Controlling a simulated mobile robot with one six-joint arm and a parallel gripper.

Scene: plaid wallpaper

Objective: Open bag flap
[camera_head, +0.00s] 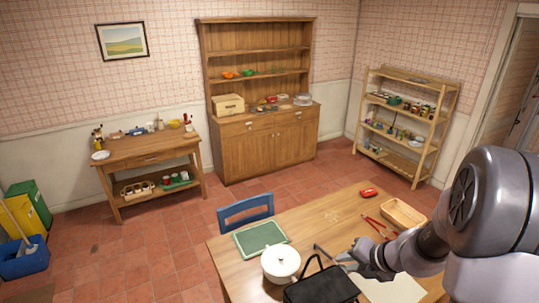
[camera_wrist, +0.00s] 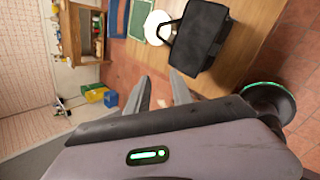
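A black bag (camera_head: 320,289) with a looped handle lies on the wooden table at the bottom of the head view, partly cut off by the frame edge. The bag (camera_wrist: 202,36) also shows at the top of the wrist view, with its handle towards the white pot. I cannot make out its flap's edge.
A white lidded pot (camera_head: 281,265) stands close beside the bag. A green tray (camera_head: 260,238), a wooden tray (camera_head: 402,213), a red-handled tool (camera_head: 377,227) and a small red object (camera_head: 368,193) lie on the table (camera_head: 315,218). A blue chair (camera_head: 246,209) stands at its far side.

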